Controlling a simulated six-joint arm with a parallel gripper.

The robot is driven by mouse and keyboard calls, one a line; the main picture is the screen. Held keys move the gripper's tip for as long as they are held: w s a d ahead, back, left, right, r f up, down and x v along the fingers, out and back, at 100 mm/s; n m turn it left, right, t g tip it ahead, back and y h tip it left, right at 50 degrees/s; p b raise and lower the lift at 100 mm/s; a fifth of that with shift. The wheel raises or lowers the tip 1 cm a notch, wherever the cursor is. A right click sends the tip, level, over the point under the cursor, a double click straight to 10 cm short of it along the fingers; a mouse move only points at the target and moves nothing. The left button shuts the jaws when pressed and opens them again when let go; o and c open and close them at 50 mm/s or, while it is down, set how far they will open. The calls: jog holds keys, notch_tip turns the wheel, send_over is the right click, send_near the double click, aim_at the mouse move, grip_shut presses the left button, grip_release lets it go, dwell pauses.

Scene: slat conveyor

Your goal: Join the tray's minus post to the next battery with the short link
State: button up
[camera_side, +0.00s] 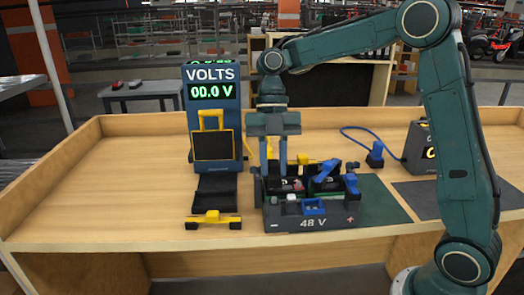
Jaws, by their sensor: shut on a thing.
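The black battery tray (306,222), marked 48 V, stands on the bench in front of my gripper. Dark batteries (290,185) with red marks sit in it. A blue link piece (325,172) lies slanted over the batteries, and another blue piece (352,181) sits at the right end. My gripper (275,170) points down over the tray's left part. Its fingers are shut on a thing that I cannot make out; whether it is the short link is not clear. The minus post is not clearly visible near the fingertips.
A volt meter (210,95) reading 00.0 V stands behind left, with a yellow-framed black panel (212,145) and a yellow-handled black stand (213,218). A blue plug (375,155) with a cable lies behind right, near a dark box (421,148). The bench's left is clear.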

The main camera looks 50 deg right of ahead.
jog(key=shift+f, duration=1.1)
jog(key=shift+f, duration=1.15)
jog(key=o, duration=1)
jog(key=shift+o, duration=0.2)
jog(key=shift+r, duration=0.1)
